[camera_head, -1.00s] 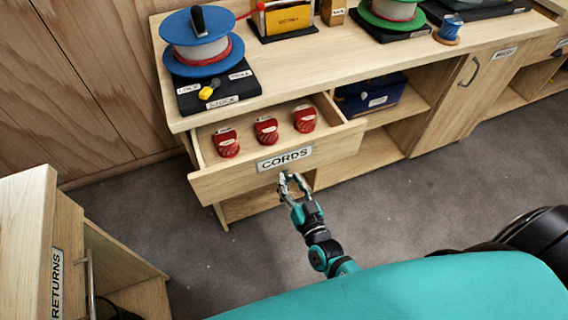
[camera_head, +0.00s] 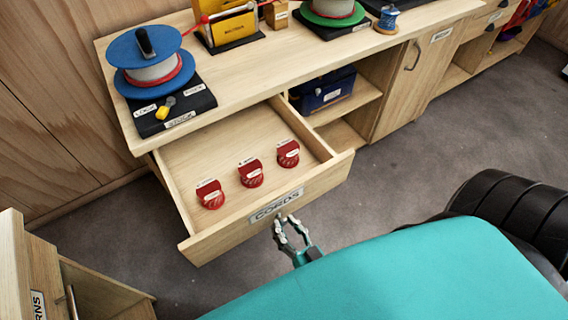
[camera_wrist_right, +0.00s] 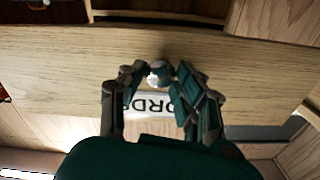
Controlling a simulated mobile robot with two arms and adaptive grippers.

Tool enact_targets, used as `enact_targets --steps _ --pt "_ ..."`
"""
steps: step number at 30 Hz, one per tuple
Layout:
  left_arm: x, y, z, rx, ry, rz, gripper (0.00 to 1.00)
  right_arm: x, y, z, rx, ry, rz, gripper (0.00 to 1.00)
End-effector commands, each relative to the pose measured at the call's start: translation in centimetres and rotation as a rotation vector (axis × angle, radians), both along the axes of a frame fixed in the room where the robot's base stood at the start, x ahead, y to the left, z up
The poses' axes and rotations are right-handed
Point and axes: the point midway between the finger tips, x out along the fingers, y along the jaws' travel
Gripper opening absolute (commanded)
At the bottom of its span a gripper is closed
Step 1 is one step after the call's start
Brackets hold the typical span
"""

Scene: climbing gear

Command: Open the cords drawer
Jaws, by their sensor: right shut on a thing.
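The cords drawer (camera_head: 235,222) stands pulled well out of the workbench, with its "CORDS" label (camera_head: 276,205) on the front. Inside it, three red cord bundles (camera_head: 250,172) with white tags sit in a row. My right gripper (camera_head: 291,231) is at the drawer front, just below the label. In the right wrist view its fingers (camera_wrist_right: 163,85) are closed around a small round knob (camera_wrist_right: 159,74) on the drawer front (camera_wrist_right: 60,65), and they cover part of the label. My left gripper is not in view.
A blue rope spool (camera_head: 150,62) on a black stand is on the benchtop (camera_head: 215,70). A dark blue box (camera_head: 325,88) sits on the shelf right of the drawer. A returns cabinet (camera_head: 60,275) stands at lower left. Grey floor (camera_head: 420,140) is open to the right.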

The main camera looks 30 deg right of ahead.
Motion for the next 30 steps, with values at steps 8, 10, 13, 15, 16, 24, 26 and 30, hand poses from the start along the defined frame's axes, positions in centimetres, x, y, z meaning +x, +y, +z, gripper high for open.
enact_targets --steps 8,10,13,15,16,24,26,30 --pt "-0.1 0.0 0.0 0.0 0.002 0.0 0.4 0.0 0.0 0.0 -0.001 0.0 0.0 0.36" --pt "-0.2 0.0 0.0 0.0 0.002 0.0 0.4 0.0 0.0 0.0 -0.001 0.0 0.0 0.45" --pt "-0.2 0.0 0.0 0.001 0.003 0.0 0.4 0.0 0.0 0.0 -0.001 0.0 0.0 0.55" --pt "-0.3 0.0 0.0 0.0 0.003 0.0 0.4 0.0 0.0 0.0 0.0 0.0 0.0 0.55" --pt "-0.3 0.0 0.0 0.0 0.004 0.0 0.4 0.0 0.0 0.0 0.0 0.0 0.0 0.55" --pt "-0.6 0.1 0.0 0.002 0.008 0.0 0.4 -0.9 0.0 -0.1 -0.001 0.002 0.0 0.55" --pt "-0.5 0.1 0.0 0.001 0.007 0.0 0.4 -1.8 -0.1 -0.1 -0.001 0.003 0.001 0.55" --pt "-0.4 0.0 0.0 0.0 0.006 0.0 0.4 -4.8 -0.2 -0.1 -0.001 0.005 0.001 0.55"
